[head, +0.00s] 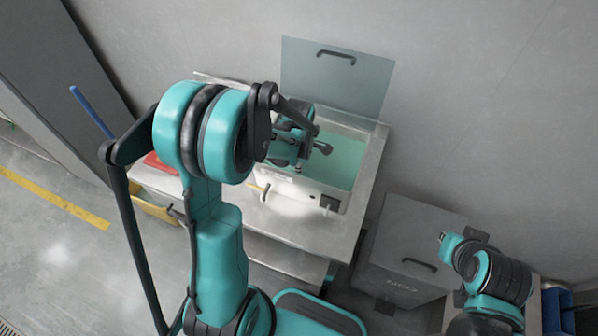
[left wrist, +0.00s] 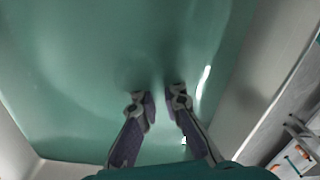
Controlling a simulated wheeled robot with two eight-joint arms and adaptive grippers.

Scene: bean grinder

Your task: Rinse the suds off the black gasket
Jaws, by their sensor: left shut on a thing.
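My left gripper (head: 304,148) reaches down over the sink basin (head: 345,208), which holds green-tinted water (head: 345,160). In the left wrist view its two fingers (left wrist: 158,98) point into the basin over the water, near its right wall. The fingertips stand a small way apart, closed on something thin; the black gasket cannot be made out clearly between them. No suds can be made out on it.
A grey panel with a handle (head: 338,75) stands upright behind the sink. A steel counter (head: 310,232) surrounds the basin. A grey lidded bin (head: 410,245) stands right of it. A red item (head: 160,163) and a yellow container (head: 150,206) are at the left.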

